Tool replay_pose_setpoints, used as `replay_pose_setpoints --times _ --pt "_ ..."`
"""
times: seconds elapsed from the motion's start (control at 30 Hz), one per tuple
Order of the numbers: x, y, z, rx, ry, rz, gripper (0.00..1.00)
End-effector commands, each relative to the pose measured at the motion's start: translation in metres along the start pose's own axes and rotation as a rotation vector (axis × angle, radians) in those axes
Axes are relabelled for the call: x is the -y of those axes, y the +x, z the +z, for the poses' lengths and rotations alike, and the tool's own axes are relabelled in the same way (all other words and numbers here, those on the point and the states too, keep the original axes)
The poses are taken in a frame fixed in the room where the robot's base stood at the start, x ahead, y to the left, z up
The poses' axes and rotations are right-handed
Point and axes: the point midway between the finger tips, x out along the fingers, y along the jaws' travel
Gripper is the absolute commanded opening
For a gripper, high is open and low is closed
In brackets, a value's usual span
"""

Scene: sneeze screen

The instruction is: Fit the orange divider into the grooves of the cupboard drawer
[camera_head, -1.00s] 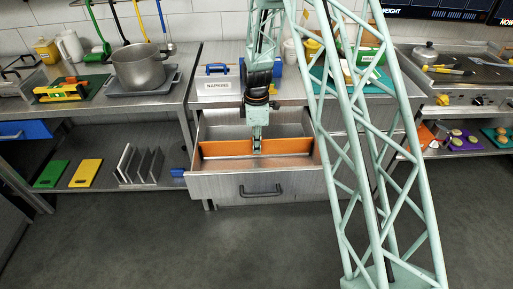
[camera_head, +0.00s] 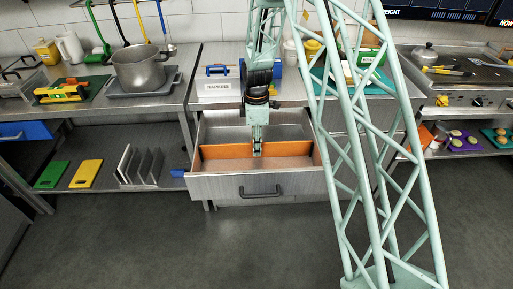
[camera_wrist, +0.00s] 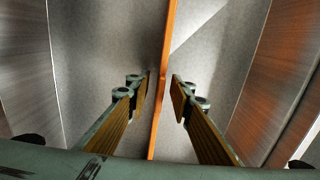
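The orange divider (camera_head: 225,152) stands on edge across the inside of the pulled-out cupboard drawer (camera_head: 228,188), reaching from near one side wall to near the other. It also shows in the wrist view (camera_wrist: 168,50) as a thin strip. My gripper (camera_head: 257,151) points down into the drawer at the divider's middle. In the wrist view, my gripper (camera_wrist: 163,88) has its fingers apart, one on each side of the divider, with a visible gap beside it. I cannot see the grooves or tell whether the divider's ends sit in them.
The drawer's metal walls (camera_wrist: 270,90) flank my fingers. The worktop above holds a napkin box (camera_head: 217,88) and a pot (camera_head: 140,68). A rack (camera_head: 140,165) and cutting boards (camera_head: 86,174) lie on the left shelf. The floor in front is clear.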

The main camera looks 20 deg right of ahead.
Motion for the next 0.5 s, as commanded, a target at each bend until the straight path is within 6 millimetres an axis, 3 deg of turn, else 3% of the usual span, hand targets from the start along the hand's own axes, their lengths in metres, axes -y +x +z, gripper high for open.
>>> replay_pose_setpoints --times 0.5 --pt "0.000 -0.020 0.000 0.000 0.000 0.000 0.21"
